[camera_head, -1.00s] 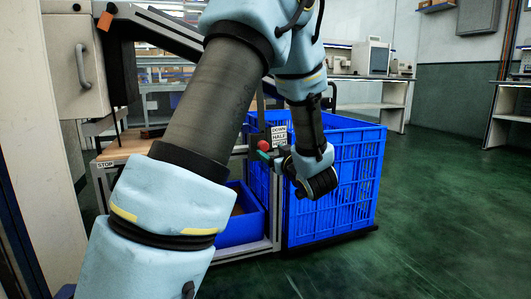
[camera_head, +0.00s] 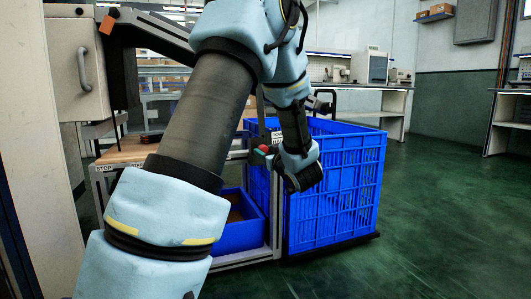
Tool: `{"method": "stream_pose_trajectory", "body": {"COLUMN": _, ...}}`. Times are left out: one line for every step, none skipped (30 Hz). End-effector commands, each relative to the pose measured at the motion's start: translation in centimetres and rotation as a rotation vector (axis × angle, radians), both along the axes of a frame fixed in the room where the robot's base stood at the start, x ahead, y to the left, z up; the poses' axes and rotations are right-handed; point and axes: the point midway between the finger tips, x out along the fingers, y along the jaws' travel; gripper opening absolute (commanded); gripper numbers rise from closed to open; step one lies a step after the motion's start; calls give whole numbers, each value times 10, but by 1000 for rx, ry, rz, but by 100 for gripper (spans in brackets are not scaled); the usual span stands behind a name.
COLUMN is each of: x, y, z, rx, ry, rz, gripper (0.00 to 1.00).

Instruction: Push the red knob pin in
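The red knob (camera_head: 264,148) of the pin shows small on the metal frame at the front of the workstand, just left of my wrist. My gripper (camera_head: 272,159) is a small dark shape at the end of my arm, pointing left beside the knob. My wrist and forearm cover most of it. I cannot tell whether its fingers touch the knob or whether they are open or shut. How far the pin sits in its hole is too small to see.
A large blue crate (camera_head: 345,190) stands right behind my wrist. A smaller blue bin (camera_head: 238,235) sits low in the stand (camera_head: 275,215). A wooden worktop (camera_head: 128,152) and a grey cabinet (camera_head: 75,75) are at left. The green floor (camera_head: 440,220) at right is clear.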

Motion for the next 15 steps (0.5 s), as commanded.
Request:
{"method": "stream_pose_trajectory", "body": {"x": 0, "y": 0, "z": 0, "rx": 0, "ry": 0, "rz": 0, "gripper": 36}}
{"method": "stream_pose_trajectory", "body": {"x": 0, "y": 0, "z": 0, "rx": 0, "ry": 0, "rz": 0, "gripper": 32}}
{"method": "stream_pose_trajectory", "body": {"x": 0, "y": 0, "z": 0, "rx": 0, "ry": 0, "rz": 0, "gripper": 28}}
{"method": "stream_pose_trajectory", "body": {"x": 0, "y": 0, "z": 0, "rx": 0, "ry": 0, "rz": 0, "gripper": 24}}
{"method": "stream_pose_trajectory", "body": {"x": 0, "y": 0, "z": 0, "rx": 0, "ry": 0, "rz": 0, "gripper": 21}}
{"method": "stream_pose_trajectory", "body": {"x": 0, "y": 0, "z": 0, "rx": 0, "ry": 0, "rz": 0, "gripper": 16}}
{"method": "stream_pose_trajectory", "body": {"x": 0, "y": 0, "z": 0, "rx": 0, "ry": 0, "rz": 0, "gripper": 13}}
{"method": "stream_pose_trajectory", "body": {"x": 0, "y": 0, "z": 0, "rx": 0, "ry": 0, "rz": 0, "gripper": 10}}
{"method": "stream_pose_trajectory", "body": {"x": 0, "y": 0, "z": 0, "rx": 0, "ry": 0, "rz": 0, "gripper": 5}}
{"method": "stream_pose_trajectory", "body": {"x": 0, "y": 0, "z": 0, "rx": 0, "ry": 0, "rz": 0, "gripper": 2}}
{"method": "stream_pose_trajectory", "body": {"x": 0, "y": 0, "z": 0, "rx": 0, "ry": 0, "rz": 0, "gripper": 0}}
{"method": "stream_pose_trajectory", "body": {"x": 0, "y": 0, "z": 0, "rx": 0, "ry": 0, "rz": 0, "gripper": 0}}
{"method": "stream_pose_trajectory", "body": {"x": 0, "y": 0, "z": 0, "rx": 0, "ry": 0, "rz": 0, "gripper": 0}}
{"method": "stream_pose_trajectory", "body": {"x": 0, "y": 0, "z": 0, "rx": 0, "ry": 0, "rz": 0, "gripper": 0}}
{"method": "stream_pose_trajectory", "body": {"x": 0, "y": 0, "z": 0, "rx": 0, "ry": 0, "rz": 0, "gripper": 0}}
